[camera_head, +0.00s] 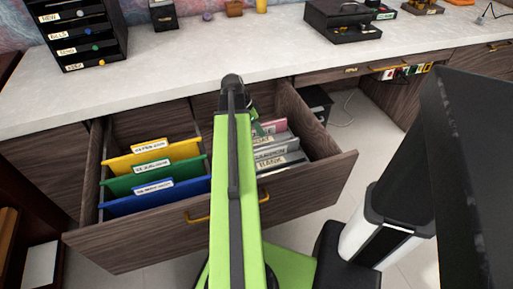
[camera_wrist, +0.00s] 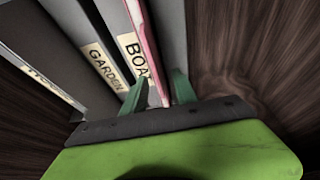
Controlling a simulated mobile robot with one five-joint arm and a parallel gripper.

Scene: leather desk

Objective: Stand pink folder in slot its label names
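The pink folder (camera_head: 274,125) stands upright in the right part of the open drawer, at the back of a row of grey labelled dividers (camera_head: 278,145). In the wrist view the pink folder (camera_wrist: 143,38) shows as a thin upright edge just right of the divider labelled BOAT (camera_wrist: 133,62). My gripper (camera_wrist: 158,90) is down at the folder with its two green fingers apart. The folder's edge lies between them, with a gap visible to the right finger. The folder's own label is not readable. My arm hides part of the row in the head view.
Yellow (camera_head: 150,157), green (camera_head: 152,176) and blue (camera_head: 150,197) folders hang in the drawer's left part. The drawer's wooden side wall (camera_head: 305,122) is close right of the row. The GARDEN divider (camera_wrist: 101,66) stands left of BOAT. The desktop (camera_head: 220,50) is above.

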